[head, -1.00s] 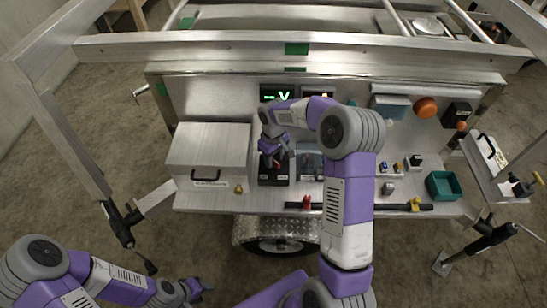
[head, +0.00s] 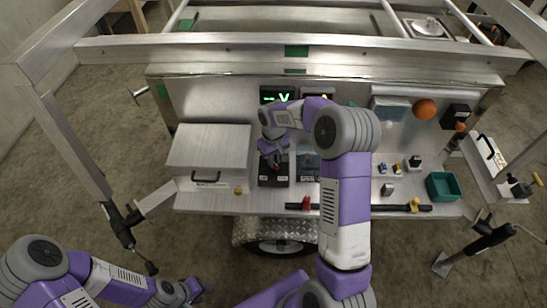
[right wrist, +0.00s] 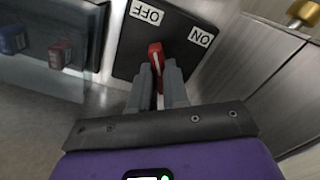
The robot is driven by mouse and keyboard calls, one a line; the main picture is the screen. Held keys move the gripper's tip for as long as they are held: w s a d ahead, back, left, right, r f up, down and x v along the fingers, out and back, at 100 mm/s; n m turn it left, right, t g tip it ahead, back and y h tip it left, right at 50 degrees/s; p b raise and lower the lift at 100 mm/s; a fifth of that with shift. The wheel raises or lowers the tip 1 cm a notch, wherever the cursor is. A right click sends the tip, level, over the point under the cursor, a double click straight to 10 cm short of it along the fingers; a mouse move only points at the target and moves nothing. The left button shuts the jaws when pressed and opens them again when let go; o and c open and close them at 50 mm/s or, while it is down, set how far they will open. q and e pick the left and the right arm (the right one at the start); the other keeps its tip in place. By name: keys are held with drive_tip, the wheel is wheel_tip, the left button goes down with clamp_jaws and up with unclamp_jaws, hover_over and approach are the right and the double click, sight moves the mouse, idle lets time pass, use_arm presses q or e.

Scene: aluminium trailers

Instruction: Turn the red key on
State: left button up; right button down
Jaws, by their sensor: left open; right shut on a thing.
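The red key (right wrist: 155,54) stands on a black switch panel (right wrist: 128,58) with a white OFF label (right wrist: 146,12) and a white ON label (right wrist: 201,37). My right gripper (right wrist: 158,75) is shut on the key, one grey finger on each side of it. I cannot tell which label the key points at. In the head view the panel (head: 273,181) sits on the trailer shelf, and my right gripper (head: 273,158) reaches down to it from above. My left gripper (head: 196,289) is open, low at the left, away from the shelf.
A silver box (head: 211,146) stands left of the panel, with a brass knob (head: 238,190) in front. A clear-covered panel (head: 308,172) is close on the right. A display (head: 278,95) reads "-- V". A black bar (head: 385,207) runs along the shelf front; a green bin (head: 443,186) is far right.

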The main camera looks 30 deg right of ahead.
drive_tip(key=m+p, duration=0.1)
drive_tip(key=m, duration=0.3)
drive_tip(key=shift+r+m, duration=0.1)
drive_tip(key=shift+m, duration=0.2)
drive_tip(key=m+p, duration=0.1)
drive_tip(key=m, duration=0.2)
drive_tip(key=shift+m+p, duration=0.3)
drive_tip(key=m+p, duration=0.2)
drive_tip(key=m, duration=0.2)
drive_tip(key=shift+m+p, duration=0.6)
drive_tip(key=shift+m, duration=1)
drive_tip(key=c, duration=1.1)
unclamp_jaws()
